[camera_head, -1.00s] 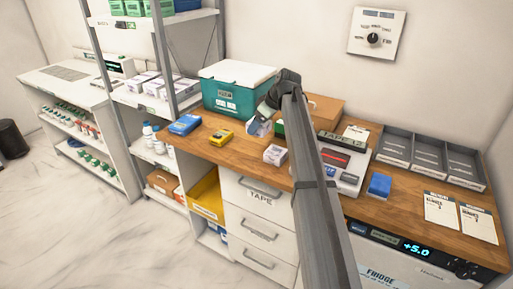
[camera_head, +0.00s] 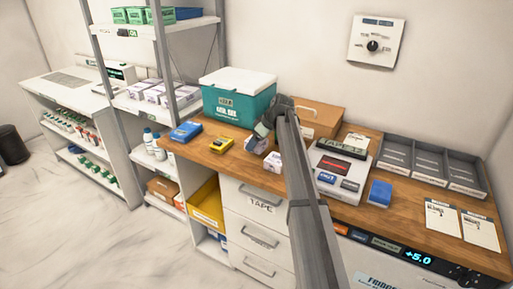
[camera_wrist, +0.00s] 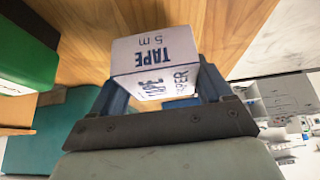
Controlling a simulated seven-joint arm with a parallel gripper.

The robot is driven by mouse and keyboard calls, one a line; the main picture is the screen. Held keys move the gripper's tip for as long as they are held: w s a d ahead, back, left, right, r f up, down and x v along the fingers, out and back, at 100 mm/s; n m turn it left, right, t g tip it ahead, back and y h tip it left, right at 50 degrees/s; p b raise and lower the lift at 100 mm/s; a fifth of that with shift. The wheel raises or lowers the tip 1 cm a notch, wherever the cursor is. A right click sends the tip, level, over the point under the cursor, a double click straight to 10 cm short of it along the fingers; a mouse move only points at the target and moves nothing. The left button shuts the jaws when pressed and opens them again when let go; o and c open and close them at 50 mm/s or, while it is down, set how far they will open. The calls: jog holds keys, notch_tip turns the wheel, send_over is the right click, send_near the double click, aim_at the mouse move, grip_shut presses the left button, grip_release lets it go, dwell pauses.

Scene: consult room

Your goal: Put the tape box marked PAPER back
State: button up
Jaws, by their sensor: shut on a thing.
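In the wrist view, a small white tape box (camera_wrist: 155,55) with dark blue print sits between the two blue fingers of my gripper (camera_wrist: 160,95). Its faces read TAPE and 5 m; another word on it is upturned and hard to read. My gripper is shut on this box. In the head view my gripper (camera_head: 257,138) is over the wooden counter (camera_head: 330,195), in front of the teal cool box, and my arm hides part of it. A small white box (camera_head: 273,162) shows beside my arm near the counter's front edge; I cannot tell whether it is the held one.
A drawer labelled TAPE (camera_head: 258,200) is shut below the counter. A blue box (camera_head: 186,131) and a yellow box (camera_head: 222,144) lie to the left. The teal cool box (camera_head: 238,103) stands behind.

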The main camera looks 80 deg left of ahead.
jog(key=shift+f, duration=1.4)
jog(key=shift+f, duration=0.1)
jog(key=o, duration=1)
jog(key=v, duration=1.2)
